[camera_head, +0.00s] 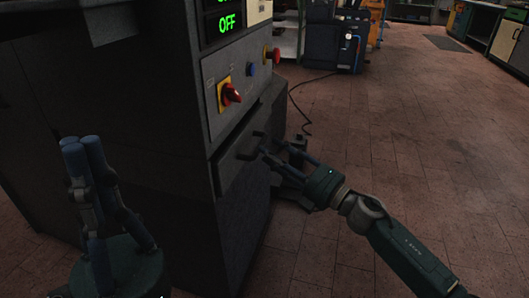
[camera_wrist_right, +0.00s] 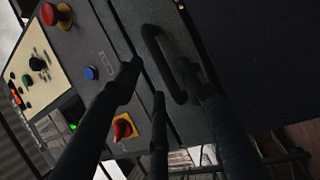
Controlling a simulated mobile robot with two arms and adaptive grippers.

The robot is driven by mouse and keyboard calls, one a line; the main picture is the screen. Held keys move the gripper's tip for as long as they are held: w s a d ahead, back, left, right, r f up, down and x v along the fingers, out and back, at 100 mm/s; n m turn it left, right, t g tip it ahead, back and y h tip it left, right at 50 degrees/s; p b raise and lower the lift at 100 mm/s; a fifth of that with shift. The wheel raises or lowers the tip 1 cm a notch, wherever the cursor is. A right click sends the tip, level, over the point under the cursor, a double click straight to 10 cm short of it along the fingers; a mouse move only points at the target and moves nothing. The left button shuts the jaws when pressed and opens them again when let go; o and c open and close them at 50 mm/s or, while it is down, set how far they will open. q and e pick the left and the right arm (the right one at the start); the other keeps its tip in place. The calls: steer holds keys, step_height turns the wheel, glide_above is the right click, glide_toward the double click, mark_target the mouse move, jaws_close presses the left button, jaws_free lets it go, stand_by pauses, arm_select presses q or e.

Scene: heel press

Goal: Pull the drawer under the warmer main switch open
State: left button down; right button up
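The warmer main switch is a red knob on a yellow plate (camera_head: 229,95), and it also shows in the right wrist view (camera_wrist_right: 123,128). Below it is a dark drawer front (camera_head: 228,172) with a black bar handle (camera_head: 249,146). The handle shows as a black loop in the right wrist view (camera_wrist_right: 158,62). My right gripper (camera_head: 265,151) is at the handle, with its fingers spread and one fingertip overlapping the handle's end in the wrist view. Contact cannot be told. My left gripper (camera_head: 82,142) points up at the lower left, away from the drawer, and holds nothing visible.
The control panel above carries a blue button (camera_head: 252,69), a red button (camera_head: 276,55) and green OFF displays (camera_head: 227,23). A black cable (camera_head: 293,100) lies on the floor beside the machine. The brick floor (camera_head: 400,130) to the right is largely clear.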

steer(key=x, duration=0.3)
steer(key=shift+w+a+b, duration=0.1)
steer(key=shift+a+b, duration=0.05)
steer(key=shift+b, duration=0.15)
jaws_close()
